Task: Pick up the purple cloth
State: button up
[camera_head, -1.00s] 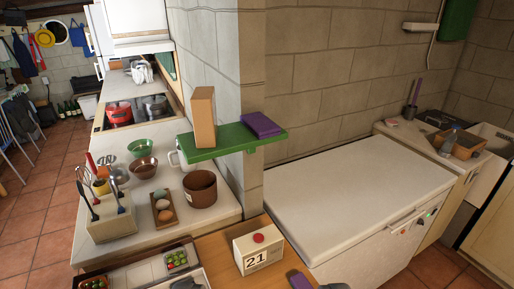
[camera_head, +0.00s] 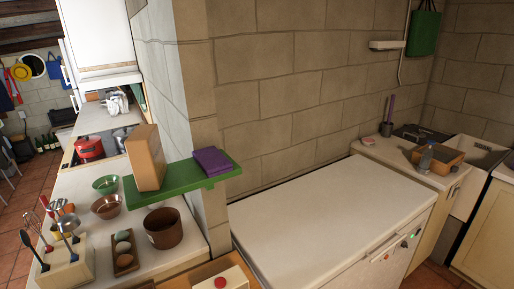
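The purple cloth (camera_head: 212,160) lies folded on the right part of a small green shelf (camera_head: 190,178) that sticks out at the corner of the block wall. A tan upright box (camera_head: 146,157) stands on the same shelf, to the left of the cloth with a gap between them. My gripper does not show in this view, so I cannot see whether it is open or shut.
A white chest-like appliance (camera_head: 330,215) stands below and right of the shelf, its top clear. Left of the shelf, a counter holds a brown pot (camera_head: 164,228), an egg tray (camera_head: 124,251), bowls (camera_head: 106,206) and a utensil block (camera_head: 68,265).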

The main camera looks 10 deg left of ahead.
aim_at(212, 162)
jog(key=i, duration=0.95)
jog(key=u, duration=0.6)
jog(key=i, duration=0.4)
jog(key=u, duration=0.35)
